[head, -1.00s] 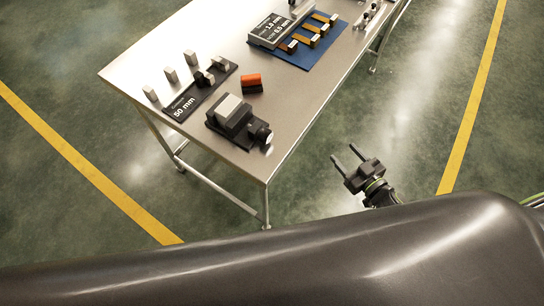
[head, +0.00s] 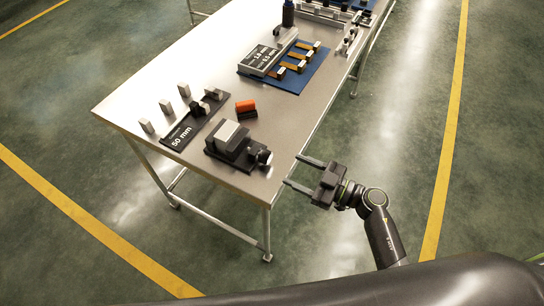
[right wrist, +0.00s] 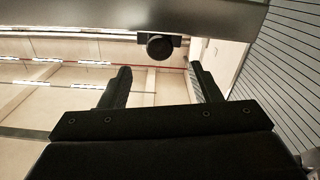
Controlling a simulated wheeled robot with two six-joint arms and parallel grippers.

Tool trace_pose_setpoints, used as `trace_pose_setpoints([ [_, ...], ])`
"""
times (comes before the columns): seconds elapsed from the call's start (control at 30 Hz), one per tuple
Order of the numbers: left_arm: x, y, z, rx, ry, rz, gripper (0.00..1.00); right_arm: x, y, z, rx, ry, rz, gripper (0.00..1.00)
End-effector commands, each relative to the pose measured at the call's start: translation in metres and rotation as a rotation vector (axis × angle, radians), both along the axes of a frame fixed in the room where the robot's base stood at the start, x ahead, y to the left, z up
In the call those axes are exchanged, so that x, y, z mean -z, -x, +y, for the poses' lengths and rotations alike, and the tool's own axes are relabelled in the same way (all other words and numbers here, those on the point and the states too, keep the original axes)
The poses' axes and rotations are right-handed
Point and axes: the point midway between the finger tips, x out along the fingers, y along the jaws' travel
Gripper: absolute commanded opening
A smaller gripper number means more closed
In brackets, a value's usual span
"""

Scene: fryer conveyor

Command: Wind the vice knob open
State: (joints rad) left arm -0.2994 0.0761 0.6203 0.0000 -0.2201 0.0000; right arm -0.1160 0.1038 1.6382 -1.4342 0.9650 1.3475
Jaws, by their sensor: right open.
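The vice (head: 229,142) is a dark block with a pale top, on the near right part of the steel table. Its round black knob (head: 264,157) faces the table's right edge. In the right wrist view the knob (right wrist: 159,46) shows as a dark disc above and between the fingers. My right gripper (head: 298,172) is open and empty, just off the table's right edge, its fingers pointing toward the knob. It is apart from the knob. It also shows in the right wrist view (right wrist: 159,80). My left gripper is not in view.
A black 50 mm gauge plate (head: 178,136) with pale blocks lies left of the vice. An orange and black object (head: 246,108) sits behind the vice. A blue mat (head: 295,78) with a grey block and pale-tipped pieces lies farther back. Floor right of the table is clear.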

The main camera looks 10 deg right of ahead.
Motion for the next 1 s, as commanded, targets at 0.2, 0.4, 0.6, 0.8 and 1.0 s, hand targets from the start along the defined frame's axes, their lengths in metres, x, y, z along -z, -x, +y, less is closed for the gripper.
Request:
trace_pose_setpoints([
  [0.2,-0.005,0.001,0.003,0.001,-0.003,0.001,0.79,-0.001,-0.028,0.038,0.000,-0.003,-0.001,0.57],
  [0.4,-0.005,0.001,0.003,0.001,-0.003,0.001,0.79,0.000,-0.043,0.058,0.002,-0.001,0.001,0.57],
  [0.6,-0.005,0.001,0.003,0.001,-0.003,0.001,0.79,0.001,-0.048,0.065,0.002,0.001,0.000,0.57],
  [0.8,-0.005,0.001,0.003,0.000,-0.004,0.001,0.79,0.001,-0.048,0.065,0.002,0.001,0.000,0.57],
  [1.0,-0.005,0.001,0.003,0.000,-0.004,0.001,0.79,0.001,-0.048,0.065,0.002,0.001,0.000,0.34],
])
